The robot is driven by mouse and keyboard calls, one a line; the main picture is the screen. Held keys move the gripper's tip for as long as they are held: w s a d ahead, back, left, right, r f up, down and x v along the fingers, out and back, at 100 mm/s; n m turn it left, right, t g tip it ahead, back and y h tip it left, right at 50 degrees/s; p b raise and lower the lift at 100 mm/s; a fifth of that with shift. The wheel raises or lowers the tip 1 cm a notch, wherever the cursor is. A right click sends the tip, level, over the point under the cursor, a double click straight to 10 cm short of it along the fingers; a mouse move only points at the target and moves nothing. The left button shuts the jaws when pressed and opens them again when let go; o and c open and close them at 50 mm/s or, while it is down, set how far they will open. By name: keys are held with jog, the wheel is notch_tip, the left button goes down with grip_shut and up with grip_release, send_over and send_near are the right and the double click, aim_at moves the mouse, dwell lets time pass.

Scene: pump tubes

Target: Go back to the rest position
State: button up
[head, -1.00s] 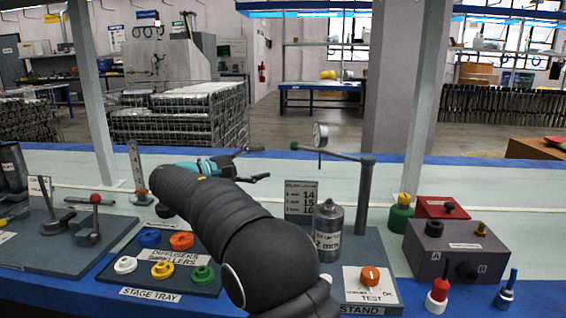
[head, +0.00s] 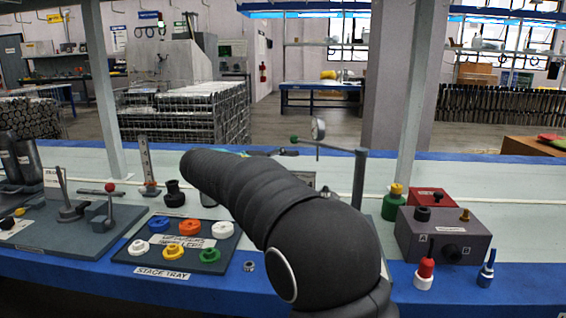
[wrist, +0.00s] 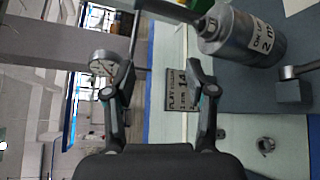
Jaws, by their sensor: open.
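My gripper (wrist: 160,100) is open and empty in the wrist view, its two fingers spread apart. In the head view my arm hides most of it; a finger tip shows near the green-tipped rod. A grey cylinder (wrist: 240,38) labelled 2 mm stands apart from the fingers in the wrist view. A dark label plate (wrist: 176,90) shows between the fingers, behind them.
The stage tray (head: 135,252) holds several coloured rings. A small metal ring (head: 249,266) lies right of it. A grey box (head: 445,238) with ports stands at the right, with red and blue plugs (head: 425,272) in front. My arm covers most of the test stand.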

jog(key=s+d+f+m+g+y, duration=0.2)
jog(key=s+d+f+y, duration=0.1)
jog(key=s+d, duration=0.55)
jog(key=s+d+f+m+g+y, duration=0.1)
jog(key=s+d+f+m+y, duration=0.2)
jog(key=s+d, duration=0.5)
jog(key=s+a+f+m+y, duration=0.1)
jog(key=s+f, duration=0.4)
jog(key=s, duration=0.5)
jog(key=s+a+f+m+y, duration=0.1)
jog(key=s+f+m+y, duration=0.3)
jog(key=s, duration=0.7)
jog(key=f+y, duration=0.1)
jog(key=y, duration=0.1)
jog(key=shift+s+f+t+y, duration=0.15)
jog(key=shift+f+t+y, duration=0.15)
jog(key=shift+t, duration=0.1)
jog(key=shift+c, duration=0.3)
